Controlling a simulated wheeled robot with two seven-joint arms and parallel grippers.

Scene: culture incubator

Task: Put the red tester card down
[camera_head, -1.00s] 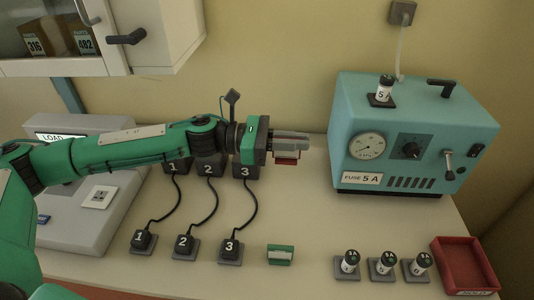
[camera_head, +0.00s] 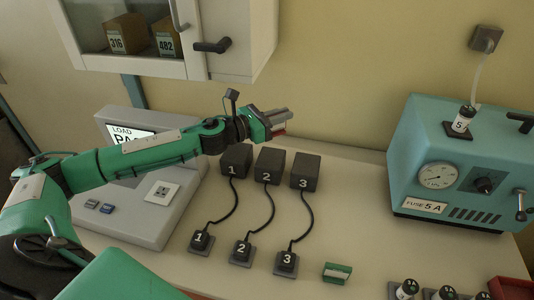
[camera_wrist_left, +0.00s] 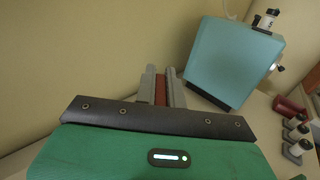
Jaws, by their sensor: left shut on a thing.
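My left gripper (camera_head: 276,116) is shut on the red tester card (camera_head: 278,132), held in the air above the back of the bench, over the black boxes numbered 1 and 2. In the left wrist view, the red card (camera_wrist_left: 160,90) shows as a strip between the two grey fingers of the gripper (camera_wrist_left: 162,84). Most of the card is hidden by the fingers. My right gripper is not in view.
Numbered boxes such as box 3 (camera_head: 305,171) are cabled to plugs such as plug 3 (camera_head: 287,262). A grey tester with a screen (camera_head: 130,134) stands left. A teal machine (camera_head: 408,140), several fuses (camera_head: 407,289) and a red tray (camera_head: 510,288) are right. A wall cabinet (camera_head: 240,30) hangs above.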

